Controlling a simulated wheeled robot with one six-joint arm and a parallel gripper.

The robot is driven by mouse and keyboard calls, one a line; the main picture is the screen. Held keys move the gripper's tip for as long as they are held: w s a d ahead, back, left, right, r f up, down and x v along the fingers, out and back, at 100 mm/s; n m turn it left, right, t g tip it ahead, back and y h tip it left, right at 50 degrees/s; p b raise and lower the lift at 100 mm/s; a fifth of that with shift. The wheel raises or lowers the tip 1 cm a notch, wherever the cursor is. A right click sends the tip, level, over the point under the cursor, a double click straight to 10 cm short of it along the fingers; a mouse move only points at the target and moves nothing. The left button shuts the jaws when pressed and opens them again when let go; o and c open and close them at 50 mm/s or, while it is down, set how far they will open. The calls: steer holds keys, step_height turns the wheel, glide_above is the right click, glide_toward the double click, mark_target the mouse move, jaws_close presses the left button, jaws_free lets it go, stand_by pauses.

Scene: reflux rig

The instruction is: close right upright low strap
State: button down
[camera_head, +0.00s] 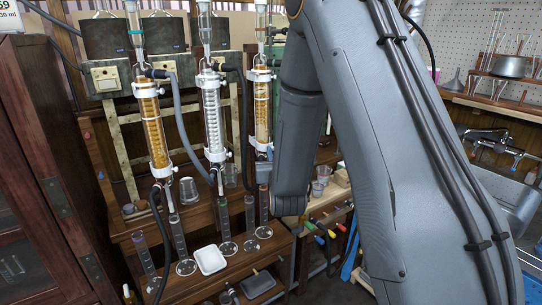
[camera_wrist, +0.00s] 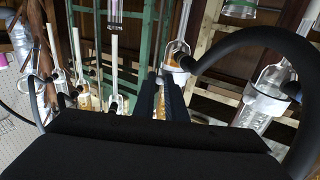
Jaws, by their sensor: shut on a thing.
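Three glass condensers stand side by side in the head view: an amber left one (camera_head: 152,125), a clear middle one (camera_head: 212,112) and an amber right one (camera_head: 262,108). The right one's low white strap (camera_head: 261,146) is partly covered by my arm; I cannot see whether it is closed. My gripper (camera_wrist: 161,80) shows in the wrist view as two dark fingers close together, with amber glass (camera_wrist: 178,63) just beyond them. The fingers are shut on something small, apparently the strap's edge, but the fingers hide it.
Several glass cylinders (camera_head: 178,240) and a white dish (camera_head: 209,260) stand on the low wooden shelf below the condensers. Grey hoses (camera_head: 178,110) hang between the columns. A dark wooden cabinet (camera_head: 45,170) stands at the left. A black hose (camera_wrist: 235,42) loops across the wrist view.

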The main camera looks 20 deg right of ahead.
steer(key=w+d+n+g+y+b, duration=0.1)
steer(key=w+d+n+g+y, duration=0.3)
steer(key=n+y, duration=0.6)
steer(key=shift+w+d+y, duration=0.2)
steer(key=shift+w+y, duration=0.6)
steer(key=shift+y, duration=1.5)
steer(key=shift+r, duration=0.15)
steer(key=c, duration=1.8)
jaws_free()
steer(key=shift+w, duration=0.1)
steer(key=b+v, duration=0.1)
steer(key=v, duration=0.7)
steer(key=shift+w+d, duration=0.1)
